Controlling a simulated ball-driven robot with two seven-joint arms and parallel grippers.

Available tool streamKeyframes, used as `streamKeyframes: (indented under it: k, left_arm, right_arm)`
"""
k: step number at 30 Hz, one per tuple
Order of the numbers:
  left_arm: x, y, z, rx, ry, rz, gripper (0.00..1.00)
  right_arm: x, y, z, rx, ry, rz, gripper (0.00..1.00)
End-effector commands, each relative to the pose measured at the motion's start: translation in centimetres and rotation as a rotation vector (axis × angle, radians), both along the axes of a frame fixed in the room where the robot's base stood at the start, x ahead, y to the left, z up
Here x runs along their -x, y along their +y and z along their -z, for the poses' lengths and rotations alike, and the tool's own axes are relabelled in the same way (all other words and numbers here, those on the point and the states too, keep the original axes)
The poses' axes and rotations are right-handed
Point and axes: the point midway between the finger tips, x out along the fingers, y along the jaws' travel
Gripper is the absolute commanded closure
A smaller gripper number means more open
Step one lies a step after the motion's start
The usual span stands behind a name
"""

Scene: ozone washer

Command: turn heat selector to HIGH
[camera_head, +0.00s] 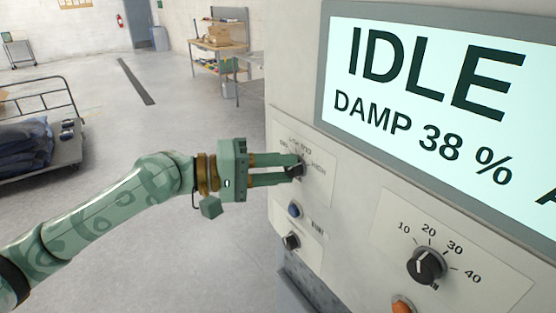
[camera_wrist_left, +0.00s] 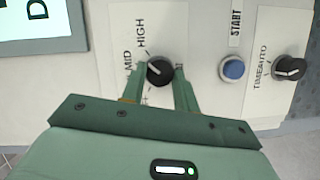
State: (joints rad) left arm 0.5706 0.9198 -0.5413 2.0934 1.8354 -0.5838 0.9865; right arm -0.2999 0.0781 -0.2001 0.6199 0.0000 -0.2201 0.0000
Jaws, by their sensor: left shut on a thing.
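In the left wrist view the knob (camera_wrist_left: 160,73) shows a white pointer mark, which seems to lie toward MID rather than HIGH; the other labels are partly hidden by the fingers. My left gripper (camera_head: 298,166) reaches in from the left and is shut on the knob. The left wrist view shows one finger on each side of it (camera_wrist_left: 162,82). My right gripper is not in view.
A blue START button (camera_wrist_left: 232,69) and a black TIME/AUTO knob (camera_wrist_left: 290,68) sit beside the selector. A 10-to-40 dial (camera_head: 427,265) and an orange button (camera_head: 402,306) are at lower right. The screen (camera_head: 440,90) reads IDLE, DAMP 38 %. A loaded cart (camera_head: 70,155) stands left.

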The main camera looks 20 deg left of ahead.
Motion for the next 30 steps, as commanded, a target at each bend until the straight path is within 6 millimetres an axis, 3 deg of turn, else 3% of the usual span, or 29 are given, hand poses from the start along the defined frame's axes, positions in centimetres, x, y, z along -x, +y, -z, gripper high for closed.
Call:
streamKeyframes:
  k: [3, 12, 30]
  left_arm:
    - [0.0, 0.0, -0.5, -0.077, -0.055, 0.001, 0.93]
    - [0.1, -0.1, -0.4, -0.215, -0.164, 0.001, 0.93]
    - [0.1, -0.1, -0.1, -0.279, -0.215, 0.002, 0.93]
  right_arm:
    - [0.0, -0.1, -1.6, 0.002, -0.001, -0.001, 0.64]
    - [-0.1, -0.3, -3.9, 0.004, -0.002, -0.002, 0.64]
    - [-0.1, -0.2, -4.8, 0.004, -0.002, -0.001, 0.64]
